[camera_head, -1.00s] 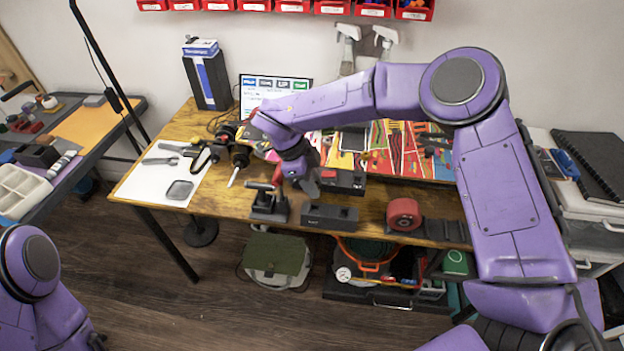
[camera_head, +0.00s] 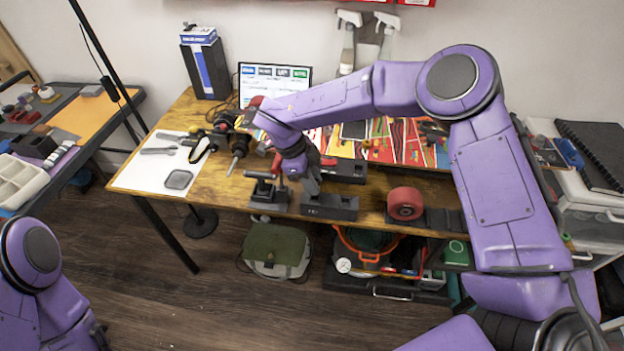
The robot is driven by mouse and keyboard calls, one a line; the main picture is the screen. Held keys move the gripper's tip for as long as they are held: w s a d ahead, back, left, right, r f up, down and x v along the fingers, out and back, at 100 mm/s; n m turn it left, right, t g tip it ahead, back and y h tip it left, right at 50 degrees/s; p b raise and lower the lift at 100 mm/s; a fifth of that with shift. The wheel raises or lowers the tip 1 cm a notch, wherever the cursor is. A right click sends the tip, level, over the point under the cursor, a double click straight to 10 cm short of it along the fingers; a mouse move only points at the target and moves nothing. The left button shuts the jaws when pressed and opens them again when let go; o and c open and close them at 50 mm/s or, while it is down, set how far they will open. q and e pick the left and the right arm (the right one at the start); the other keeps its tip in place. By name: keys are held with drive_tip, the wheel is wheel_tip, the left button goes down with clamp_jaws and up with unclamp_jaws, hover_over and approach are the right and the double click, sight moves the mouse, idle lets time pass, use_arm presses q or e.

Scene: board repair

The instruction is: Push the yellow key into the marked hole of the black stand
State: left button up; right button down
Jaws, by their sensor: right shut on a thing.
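My right gripper (camera_head: 311,187) hangs down over the front edge of the wooden table. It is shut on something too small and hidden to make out. Its tip is at the left end of a low black block (camera_head: 335,209), which may be the black stand. I cannot tell whether they touch. A black fixture with a T-shaped handle (camera_head: 266,197) stands just left of the gripper. Another black block (camera_head: 345,172) lies behind. I cannot make out the yellow key or the marked hole. My left gripper is outside the view.
A red roll (camera_head: 405,203) sits on the right of the table (camera_head: 225,192). A drill (camera_head: 238,150) and a white sheet (camera_head: 142,178) with tools lie left. Colourful tool trays (camera_head: 402,145) fill the back.

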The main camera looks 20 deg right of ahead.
drive_tip(key=shift+f, duration=0.7)
idle(0.7)
drive_tip(key=shift+f, duration=0.4)
idle(0.5)
drive_tip(key=shift+f+p, duration=0.1)
drive_tip(key=shift+p, duration=0.3)
drive_tip(key=shift+f, duration=0.5)
idle(0.9)
drive_tip(key=c, duration=1)
unclamp_jaws()
drive_tip(key=shift+o, duration=0.7)
drive_tip(key=shift+r, duration=0.1)
